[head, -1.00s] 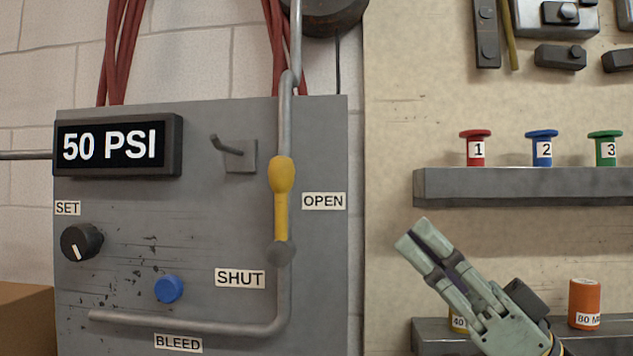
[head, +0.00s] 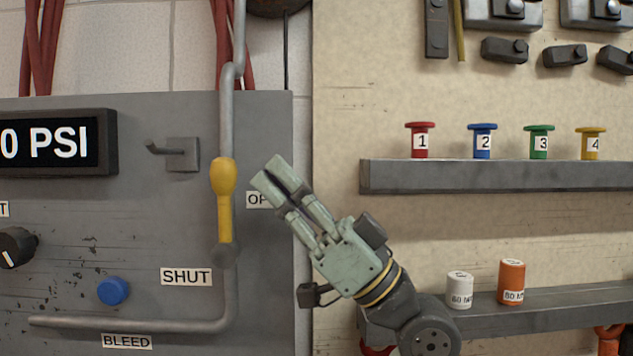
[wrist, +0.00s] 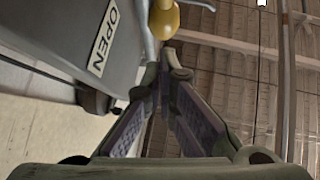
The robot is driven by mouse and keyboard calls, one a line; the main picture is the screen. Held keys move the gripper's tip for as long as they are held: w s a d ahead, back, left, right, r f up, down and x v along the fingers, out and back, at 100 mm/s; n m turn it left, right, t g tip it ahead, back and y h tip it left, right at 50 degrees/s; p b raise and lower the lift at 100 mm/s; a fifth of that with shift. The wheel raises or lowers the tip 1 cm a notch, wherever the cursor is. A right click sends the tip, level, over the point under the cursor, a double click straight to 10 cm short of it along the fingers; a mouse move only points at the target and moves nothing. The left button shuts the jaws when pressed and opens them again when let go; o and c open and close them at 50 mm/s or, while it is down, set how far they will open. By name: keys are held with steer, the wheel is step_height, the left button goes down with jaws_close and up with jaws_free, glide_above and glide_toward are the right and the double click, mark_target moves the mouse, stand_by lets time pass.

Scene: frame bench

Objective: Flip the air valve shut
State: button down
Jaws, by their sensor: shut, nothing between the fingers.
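The air valve's yellow lever (head: 223,200) stands upright along the grey pipe on the panel, its knob end up, beside the OPEN label (head: 257,200). The SHUT label (head: 186,276) is to the lower left of its pivot (head: 223,254). My gripper (head: 273,172) is shut and empty, just right of the lever in the head view, its fingers pointing up and left and partly covering the OPEN label. In the wrist view the yellow knob (wrist: 164,20) shows just beyond my fingertips (wrist: 166,62). I cannot tell whether they touch it.
The grey panel (head: 70,225) also carries a pressure display (head: 55,145), a black knob (head: 15,247), a blue button (head: 113,291) and a hook (head: 175,154). Shelves (head: 500,176) with colored spools and small cans stand to the right. The pipe (head: 130,325) bends left below the lever.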

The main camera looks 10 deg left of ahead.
steer(key=shift+s+a, duration=0.1)
steer(key=shift+a, duration=0.6)
steer(key=shift+a+r+h, duration=0.15)
steer(key=shift+a+h, duration=0.05)
steer(key=shift+h, duration=0.1)
